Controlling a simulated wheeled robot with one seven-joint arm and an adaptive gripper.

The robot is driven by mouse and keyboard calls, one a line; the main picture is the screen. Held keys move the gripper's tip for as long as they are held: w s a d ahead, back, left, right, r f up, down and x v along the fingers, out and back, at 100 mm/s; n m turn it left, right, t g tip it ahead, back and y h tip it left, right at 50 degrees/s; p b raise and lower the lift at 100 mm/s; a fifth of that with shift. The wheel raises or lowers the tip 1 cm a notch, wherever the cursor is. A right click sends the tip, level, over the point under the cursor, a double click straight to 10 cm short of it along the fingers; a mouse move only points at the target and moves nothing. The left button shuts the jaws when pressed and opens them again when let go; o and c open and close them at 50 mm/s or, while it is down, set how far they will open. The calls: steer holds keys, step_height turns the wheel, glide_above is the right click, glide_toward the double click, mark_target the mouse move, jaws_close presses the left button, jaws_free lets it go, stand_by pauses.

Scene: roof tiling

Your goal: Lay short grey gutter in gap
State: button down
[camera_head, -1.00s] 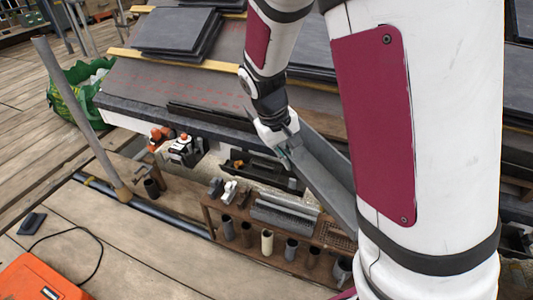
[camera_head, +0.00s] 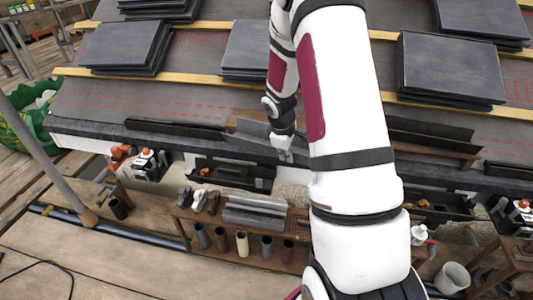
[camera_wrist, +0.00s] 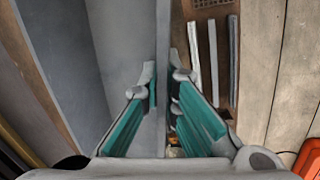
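My gripper (camera_head: 286,148) is shut on the wall of the short grey gutter (camera_head: 250,140), held in front of the roof's lower edge. In the wrist view my gripper (camera_wrist: 164,80) has one fingertip on each side of the gutter wall (camera_wrist: 120,40). In the head view my arm hides the gutter's right part. A black gutter piece (camera_head: 175,127) lies along the eave to the left, and another dark gutter length (camera_head: 430,130) shows right of my arm. The gap itself is partly covered by the held gutter and my arm, so I cannot tell its ends.
A wooden bench (camera_head: 180,225) below holds several pipe pieces and grey gutter lengths (camera_head: 255,210). A black tray (camera_head: 232,174) is behind it. Slate stacks (camera_head: 450,68) lie on the roof. A slanting pole (camera_head: 45,160) stands at left by a green bag (camera_head: 38,110).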

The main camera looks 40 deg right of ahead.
steer(key=s+d+f+n+t+b, duration=0.1)
steer(key=s+d+f+n+b, duration=0.35)
steer(key=d+f, duration=1)
step_height(320, 180, down, 11)
steer(key=s+m+b, duration=0.2)
steer(key=b, duration=0.8)
steer(key=shift+f+y, duration=0.2)
steer(key=shift+y, duration=0.1)
steer(key=shift+p, duration=0.45)
stand_by(0.7)
steer(key=c, duration=1.3)
jaws_free()
steer(key=shift+s, duration=0.1)
